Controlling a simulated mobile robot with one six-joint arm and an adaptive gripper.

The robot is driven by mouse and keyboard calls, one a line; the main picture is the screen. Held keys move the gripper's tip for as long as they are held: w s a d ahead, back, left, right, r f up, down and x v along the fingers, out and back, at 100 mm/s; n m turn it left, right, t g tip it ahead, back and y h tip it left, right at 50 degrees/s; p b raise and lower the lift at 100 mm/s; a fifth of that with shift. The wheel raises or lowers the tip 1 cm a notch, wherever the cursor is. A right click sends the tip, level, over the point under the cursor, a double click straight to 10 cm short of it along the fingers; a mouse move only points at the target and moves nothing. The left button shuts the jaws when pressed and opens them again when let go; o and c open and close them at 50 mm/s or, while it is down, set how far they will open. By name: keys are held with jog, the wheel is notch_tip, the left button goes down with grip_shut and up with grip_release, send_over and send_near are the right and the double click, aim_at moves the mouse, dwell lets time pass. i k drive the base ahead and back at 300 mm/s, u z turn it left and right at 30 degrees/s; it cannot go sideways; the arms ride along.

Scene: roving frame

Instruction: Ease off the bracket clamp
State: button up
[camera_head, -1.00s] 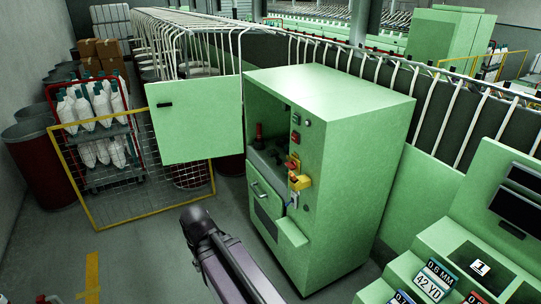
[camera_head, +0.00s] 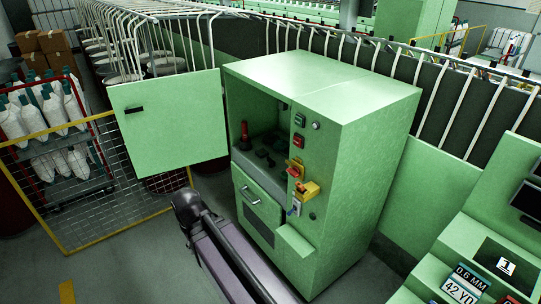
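A green machine cabinet (camera_head: 335,150) stands in the middle, with its upper door (camera_head: 170,122) swung open to the left. Inside the open bay are an upright red-handled part (camera_head: 245,135) and several small dark and reddish parts, too small to tell apart; I cannot tell which of them is the bracket clamp. My arm reaches up from the bottom edge in front of the cabinet. Its dark far end (camera_head: 187,205) shows below the door, apart from the cabinet. My gripper's fingers are not visible.
A yellow-framed mesh gate (camera_head: 110,200) stands at the left. A green console (camera_head: 480,215) stands at the right. Some grey floor shows at lower left.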

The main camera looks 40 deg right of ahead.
aim_at(272, 162)
jog(key=z, duration=0.65)
jog(key=i, duration=1)
jog(key=z, duration=0.55)
